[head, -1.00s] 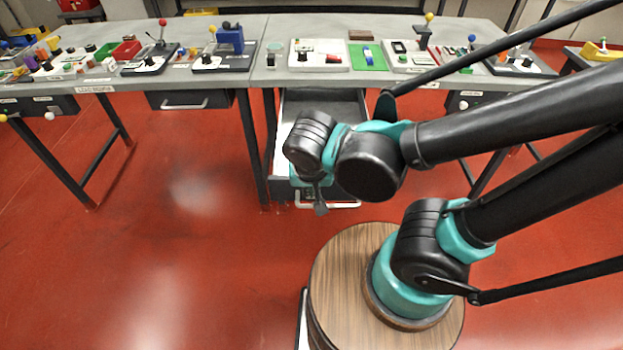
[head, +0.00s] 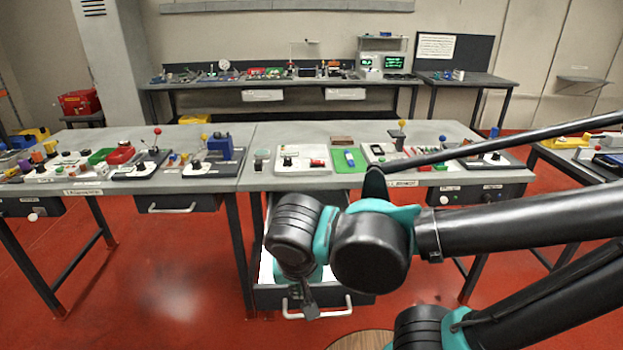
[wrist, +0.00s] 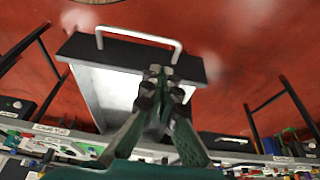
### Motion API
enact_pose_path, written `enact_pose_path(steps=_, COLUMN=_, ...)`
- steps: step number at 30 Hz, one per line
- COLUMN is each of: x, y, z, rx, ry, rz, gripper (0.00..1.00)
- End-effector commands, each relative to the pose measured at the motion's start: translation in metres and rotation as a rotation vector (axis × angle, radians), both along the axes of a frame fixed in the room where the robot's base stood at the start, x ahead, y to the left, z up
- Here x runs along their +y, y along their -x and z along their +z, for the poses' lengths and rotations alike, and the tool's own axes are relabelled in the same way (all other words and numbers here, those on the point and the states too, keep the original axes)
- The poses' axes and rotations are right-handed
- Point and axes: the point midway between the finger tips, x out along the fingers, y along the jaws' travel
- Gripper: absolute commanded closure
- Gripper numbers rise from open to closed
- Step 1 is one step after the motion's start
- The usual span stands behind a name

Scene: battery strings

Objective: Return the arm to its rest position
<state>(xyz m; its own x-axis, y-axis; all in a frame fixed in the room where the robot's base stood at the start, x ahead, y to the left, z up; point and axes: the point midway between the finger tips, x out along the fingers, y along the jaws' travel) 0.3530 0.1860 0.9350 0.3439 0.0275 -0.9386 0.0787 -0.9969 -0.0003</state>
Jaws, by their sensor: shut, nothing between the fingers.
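My arm reaches in from the right in the head view, folded in front of the workbench. My gripper (head: 308,309) hangs below the wrist, in front of the open drawer (head: 332,300), and its jaws are hard to make out there. In the wrist view my gripper (wrist: 158,72) shows with its fingertips together and nothing between them. The open drawer (wrist: 100,82) lies behind the fingers there, with its pale inside and its handle (wrist: 138,38) visible. I cannot tell the gap between gripper and drawer; my arm hides part of the drawer in the head view.
The workbench (head: 245,178) carries several small boards, levers and parts, including a green mat (head: 347,168). A closed drawer (head: 175,204) is at its left. A back bench (head: 280,85) stands along the wall. Red floor (head: 150,270) is clear at the front left.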

Motion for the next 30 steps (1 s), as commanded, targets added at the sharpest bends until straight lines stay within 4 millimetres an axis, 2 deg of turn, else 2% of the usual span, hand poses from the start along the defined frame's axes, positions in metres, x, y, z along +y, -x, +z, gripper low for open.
enact_pose_path(steps=5, x=-0.002, y=-0.017, z=-0.004, rx=0.008, ry=-0.009, rz=-0.007, gripper=1.0)
enact_pose_path(steps=17, x=-0.02, y=-0.089, z=-0.019, rx=0.006, ry=-0.05, rz=-0.008, gripper=1.0)
enact_pose_path(steps=23, x=-0.039, y=-0.127, z=-0.024, rx=-0.019, ry=-0.069, rz=-0.013, gripper=1.0)
enact_pose_path(steps=30, x=-0.073, y=-0.171, z=-0.029, rx=-0.066, ry=-0.082, rz=-0.022, gripper=1.0)
